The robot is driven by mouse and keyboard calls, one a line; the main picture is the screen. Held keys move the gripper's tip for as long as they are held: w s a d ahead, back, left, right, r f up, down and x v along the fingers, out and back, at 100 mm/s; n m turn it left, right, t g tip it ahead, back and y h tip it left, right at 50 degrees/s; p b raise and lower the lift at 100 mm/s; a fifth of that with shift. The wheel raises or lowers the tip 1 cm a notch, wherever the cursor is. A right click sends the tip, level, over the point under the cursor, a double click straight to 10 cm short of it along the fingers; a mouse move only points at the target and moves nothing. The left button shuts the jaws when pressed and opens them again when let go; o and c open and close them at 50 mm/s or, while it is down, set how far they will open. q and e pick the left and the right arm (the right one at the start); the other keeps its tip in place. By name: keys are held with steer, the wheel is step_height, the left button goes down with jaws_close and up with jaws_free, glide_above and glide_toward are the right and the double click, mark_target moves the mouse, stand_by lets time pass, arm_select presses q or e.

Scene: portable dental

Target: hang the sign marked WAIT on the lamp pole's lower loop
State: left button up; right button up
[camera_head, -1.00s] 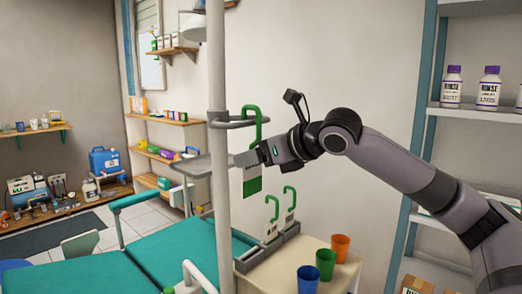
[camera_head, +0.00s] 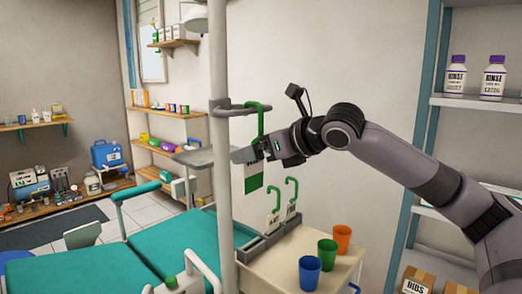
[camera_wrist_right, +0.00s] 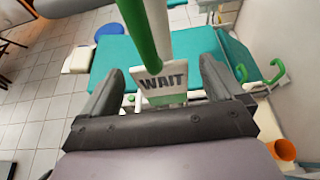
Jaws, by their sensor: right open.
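The WAIT sign (camera_head: 253,178) is a white and green plate with a tall green hook. In the head view it hangs slightly tilted beside the white lamp pole (camera_head: 220,190), its hook top at the pole's grey loop (camera_head: 240,108). The hook appears to be over the loop, but I cannot tell if it bears the weight. My right gripper (camera_head: 246,154) is at the sign's upper part. In the right wrist view the open jaws (camera_wrist_right: 160,72) stand on either side of the sign (camera_wrist_right: 163,84), with gaps at both sides. My left gripper is out of view.
Two more signs with green hooks (camera_head: 273,222) (camera_head: 291,208) stand in a grey rack on the cart (camera_head: 265,272). Blue (camera_head: 309,274), green (camera_head: 327,254) and orange (camera_head: 342,239) cups stand beside them. A teal dental chair (camera_head: 150,252) lies left of the pole.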

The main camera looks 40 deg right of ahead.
steer(key=shift+s, duration=0.1)
steer(key=b+v, duration=0.4)
steer(key=v, duration=0.3)
steer(key=shift+b, duration=0.3)
